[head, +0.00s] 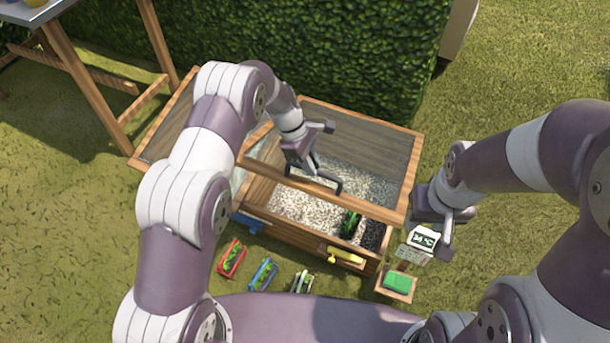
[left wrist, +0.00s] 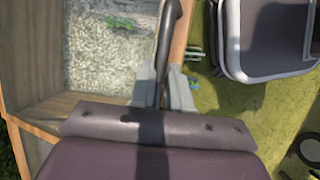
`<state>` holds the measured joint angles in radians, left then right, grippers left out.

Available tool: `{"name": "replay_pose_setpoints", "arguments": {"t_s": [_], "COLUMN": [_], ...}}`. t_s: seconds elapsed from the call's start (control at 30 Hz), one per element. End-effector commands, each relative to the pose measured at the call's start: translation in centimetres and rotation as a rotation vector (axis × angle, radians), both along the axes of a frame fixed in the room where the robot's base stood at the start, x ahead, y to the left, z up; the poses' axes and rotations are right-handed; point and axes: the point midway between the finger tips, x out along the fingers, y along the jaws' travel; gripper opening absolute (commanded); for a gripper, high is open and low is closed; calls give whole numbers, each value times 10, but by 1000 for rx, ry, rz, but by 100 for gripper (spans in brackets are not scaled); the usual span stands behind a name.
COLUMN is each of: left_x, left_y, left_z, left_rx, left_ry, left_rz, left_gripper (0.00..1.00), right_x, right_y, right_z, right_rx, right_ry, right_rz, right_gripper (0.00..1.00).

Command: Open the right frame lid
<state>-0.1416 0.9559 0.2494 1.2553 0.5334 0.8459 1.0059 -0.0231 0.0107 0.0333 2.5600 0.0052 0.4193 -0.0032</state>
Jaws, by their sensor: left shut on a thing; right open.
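The right frame lid (head: 388,150) is a glazed panel in a wooden border on the wooden box (head: 300,233). Its front rail stands above the box's front wall, with gravel showing in the gap, so the lid is partly raised. My left gripper (head: 316,178) is shut on the dark lid handle (head: 338,186) on the front rail. The left wrist view shows the handle (left wrist: 171,50) between the fingers of the left gripper (left wrist: 162,90). My right gripper (head: 440,225) is open at the box's right, close to a small display device (head: 422,239).
Inside the box are pale gravel and a green plant (head: 350,222). A yellow tool (head: 345,258) is at the front wall. Red (head: 231,259), blue (head: 263,274) and white (head: 301,282) holders stand on the grass. A small wooden stand (head: 405,268) bears a green block. A hedge (head: 300,45) stands behind.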

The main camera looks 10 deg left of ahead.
Motion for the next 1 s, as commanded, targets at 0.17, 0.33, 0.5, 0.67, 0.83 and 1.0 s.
{"name": "replay_pose_setpoints", "arguments": {"t_s": [0.17,0.33,0.5,0.67,0.83,1.0], "left_x": [25,29,30,29,28,27], "left_y": [-8,-9,-9,-9,-8,-8], "left_z": [27,31,31,30,30,30], "left_rx": [-6,-5,-5,-5,-4,-3], "left_ry": [-44,-44,-42,-41,-37,-34], "left_rz": [11,10,10,10,10,9], "left_gripper": [0,0,0,0,42,42], "right_x": [0,0,0,0,0,0], "right_y": [0,0,0,0,0,0], "right_z": [14,17,16,16,16,17], "right_rx": [0,0,0,0,0,0], "right_ry": [0,0,0,0,0,0], "right_rz": [0,0,0,0,0,0], "right_gripper": [43,43,43,43,43,43]}}
